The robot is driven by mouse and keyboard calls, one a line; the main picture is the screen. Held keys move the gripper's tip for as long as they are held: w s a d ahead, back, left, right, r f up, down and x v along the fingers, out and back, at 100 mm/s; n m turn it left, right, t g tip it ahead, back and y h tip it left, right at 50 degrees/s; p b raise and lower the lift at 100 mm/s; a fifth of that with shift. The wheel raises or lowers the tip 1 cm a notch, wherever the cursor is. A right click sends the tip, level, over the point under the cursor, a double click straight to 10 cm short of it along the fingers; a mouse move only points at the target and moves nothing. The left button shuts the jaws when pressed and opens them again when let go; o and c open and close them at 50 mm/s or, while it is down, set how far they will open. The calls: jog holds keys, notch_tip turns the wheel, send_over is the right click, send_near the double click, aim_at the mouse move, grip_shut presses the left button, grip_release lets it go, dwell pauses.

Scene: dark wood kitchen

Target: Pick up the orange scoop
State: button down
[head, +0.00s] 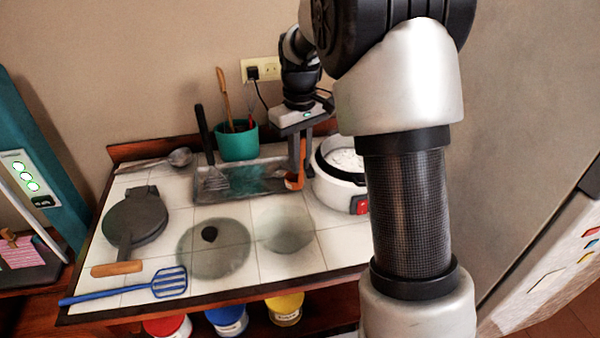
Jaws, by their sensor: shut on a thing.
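The orange scoop (294,182) hangs upright below my gripper (301,155), its bowl at the bottom. My gripper points down and its fingers are shut on the scoop's upper part. The scoop is over the right end of the grey metal tray (262,186), just left of the white rice cooker (338,188). I cannot tell whether the bowl touches the tray or is clear of it. My arm hides the right part of the counter and part of the cooker.
A teal pot (237,143) with utensils stands behind the tray. A spatula (211,160) leans at the tray's left. A waffle iron (135,222), glass lid (213,250), glass bowl (284,230), ladle (178,158) and blue turner (168,283) lie on the tiled counter (335,246).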

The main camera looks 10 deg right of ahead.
notch_tip(320, 180, up, 11)
jog(key=shift+r+p, duration=0.1)
jog(key=shift+p, duration=0.45)
jog(key=shift+d, duration=0.1)
dwell(0.4)
